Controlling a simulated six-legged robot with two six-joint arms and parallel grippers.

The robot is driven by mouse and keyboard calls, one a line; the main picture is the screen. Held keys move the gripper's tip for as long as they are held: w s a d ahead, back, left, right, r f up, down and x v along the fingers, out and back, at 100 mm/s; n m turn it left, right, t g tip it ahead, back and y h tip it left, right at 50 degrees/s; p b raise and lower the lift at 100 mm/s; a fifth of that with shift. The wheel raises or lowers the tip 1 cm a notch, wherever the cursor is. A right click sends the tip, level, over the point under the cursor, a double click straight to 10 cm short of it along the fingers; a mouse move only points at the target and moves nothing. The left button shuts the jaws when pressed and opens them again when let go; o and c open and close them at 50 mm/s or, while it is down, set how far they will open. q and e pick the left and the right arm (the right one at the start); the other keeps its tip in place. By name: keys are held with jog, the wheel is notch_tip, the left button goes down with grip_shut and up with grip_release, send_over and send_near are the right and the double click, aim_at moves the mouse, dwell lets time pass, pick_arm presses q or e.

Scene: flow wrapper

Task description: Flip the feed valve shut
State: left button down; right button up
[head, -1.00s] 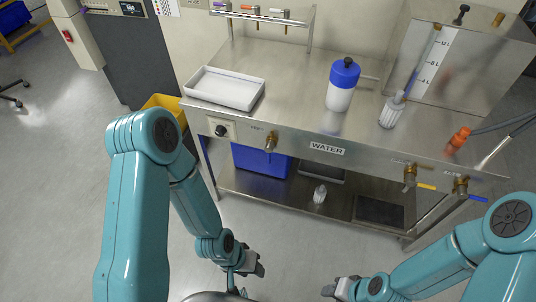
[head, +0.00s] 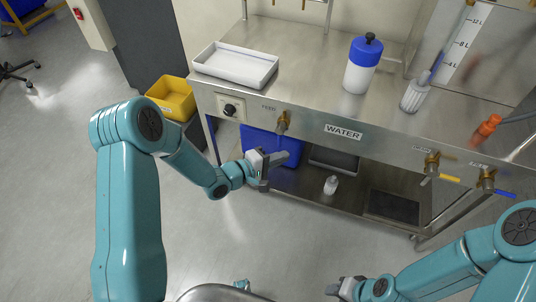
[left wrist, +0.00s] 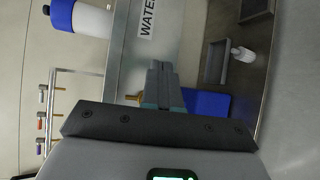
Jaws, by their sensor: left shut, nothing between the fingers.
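The feed valve (head: 283,121) is a brass fitting on the steel bench's front panel, beside a small "FEED" label. Its lever's position is not clear to me. In the left wrist view a bit of brass (left wrist: 133,98), likely this valve, shows just left of the fingers and is partly hidden. My left gripper (head: 284,157) is shut and empty, in front of and just below the valve, apart from it in the head view. Its closed fingers also show in the left wrist view (left wrist: 163,84). My right gripper (head: 334,288) is low at the bottom edge; its jaws are unclear.
Two more brass valves, one with a yellow lever (head: 446,180) and one with a blue lever (head: 503,194), sit to the right. A dial (head: 231,109) is left of the feed valve. A blue bin (head: 258,143) stands on the lower shelf behind my left gripper.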

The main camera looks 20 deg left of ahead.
pick_arm(q)
jog(key=w+a+f+t+h+b, duration=0.1)
jog(key=w+a+f+b, duration=0.1)
jog(key=a+b, duration=0.1)
jog(key=m+h+b, duration=0.1)
jog(key=h+b, duration=0.1)
jog(key=b, duration=0.3)
send_near(280, 135)
jog(key=s+d+r, duration=0.2)
jog(key=s, duration=0.1)
jog(key=a+f+t+y+b, duration=0.1)
jog(key=a+f+y+b, duration=0.1)
jog(key=a+f+b, duration=0.4)
jog(key=shift+s+a+t+b, duration=0.4)
jog(key=shift+s+a+b, duration=0.1)
jog(key=shift+a, duration=0.65)
pick_arm(e)
notch_tip(280, 135, down, 18)
jog(key=shift+r, duration=0.15)
pick_arm(q)
jog(key=shift+w, duration=0.1)
jog(key=s+d+b+x, duration=0.1)
jog(key=d+b+x, duration=0.1)
jog(key=x, duration=1.1)
jog(key=shift+s+b, duration=0.3)
jog(key=shift+b, duration=0.55)
pick_arm(e)
notch_tip(280, 135, down, 4)
jog(key=shift+r, duration=0.15)
